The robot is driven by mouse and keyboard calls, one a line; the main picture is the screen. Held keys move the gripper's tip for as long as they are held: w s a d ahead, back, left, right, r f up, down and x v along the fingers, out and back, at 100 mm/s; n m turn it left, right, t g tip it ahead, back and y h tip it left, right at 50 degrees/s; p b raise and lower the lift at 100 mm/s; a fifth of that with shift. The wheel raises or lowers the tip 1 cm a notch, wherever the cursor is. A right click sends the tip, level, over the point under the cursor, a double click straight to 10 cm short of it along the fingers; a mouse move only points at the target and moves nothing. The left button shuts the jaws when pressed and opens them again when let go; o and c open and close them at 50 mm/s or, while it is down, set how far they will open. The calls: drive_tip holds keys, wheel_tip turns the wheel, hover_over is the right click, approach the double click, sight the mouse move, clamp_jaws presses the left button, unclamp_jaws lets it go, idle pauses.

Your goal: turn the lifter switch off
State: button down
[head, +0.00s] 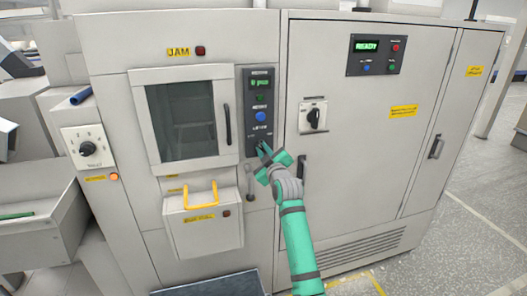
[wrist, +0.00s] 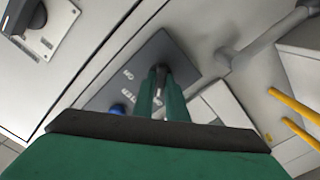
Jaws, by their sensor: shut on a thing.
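The lifter switch (wrist: 159,82) is a small metal toggle lever on the dark control panel (wrist: 185,55), with white lettering beside it. My gripper (wrist: 160,85) is shut on the lever, one green finger on each side. The fingers hide much of the switch, and I cannot tell clearly which way the lever leans. In the head view my green gripper (head: 264,150) is at the lower end of the dark panel (head: 250,110), where the switch is mostly covered.
A blue button (head: 261,116) sits just above the gripper on the panel. A black rotary knob (head: 314,118) is to the right and a windowed door (head: 182,118) to the left. A yellow-handled drawer (head: 195,226) and a cabinet handle (head: 303,165) are close by.

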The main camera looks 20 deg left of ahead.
drive_tip(key=shift+s+a+r, duration=0.1)
drive_tip(key=shift+a+r, duration=0.05)
drive_tip(key=shift+r, duration=0.35)
drive_tip(key=c, duration=1.8)
unclamp_jaws()
drive_tip(key=shift+o, duration=0.2)
drive_tip(key=shift+f, duration=0.3)
drive_tip(key=v, duration=1.1)
